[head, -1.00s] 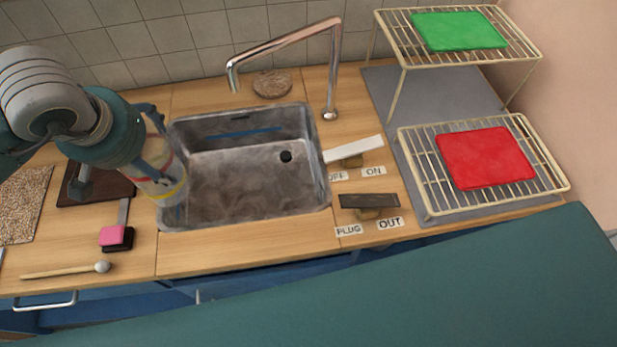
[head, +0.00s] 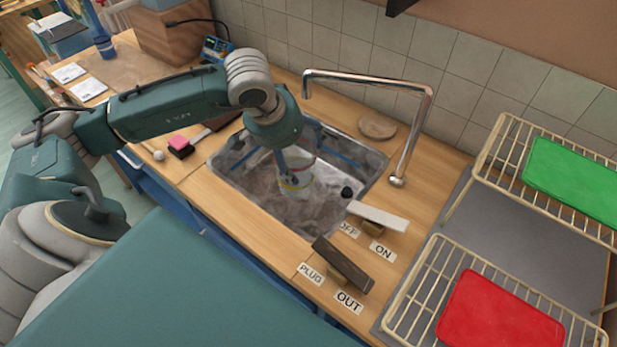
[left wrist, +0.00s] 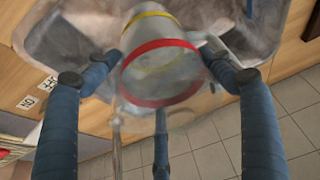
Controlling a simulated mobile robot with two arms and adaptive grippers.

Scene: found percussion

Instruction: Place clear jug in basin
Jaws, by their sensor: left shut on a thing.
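The clear jug (head: 296,186) is see-through, with a red band and a yellow band. My left gripper (head: 295,162) is shut on it, its blue fingers around the jug's sides. In the head view the jug is within the outline of the metal basin (head: 232,184); I cannot tell whether it touches the bottom. In the left wrist view the jug (left wrist: 160,62) sits between the fingers of the left gripper (left wrist: 162,75), its red-banded end nearer the camera, with the basin behind it. My right gripper is not in view.
Wire racks hold a green board (head: 575,180) and a red board (head: 498,312). A pink-topped block (head: 180,143) lies left.

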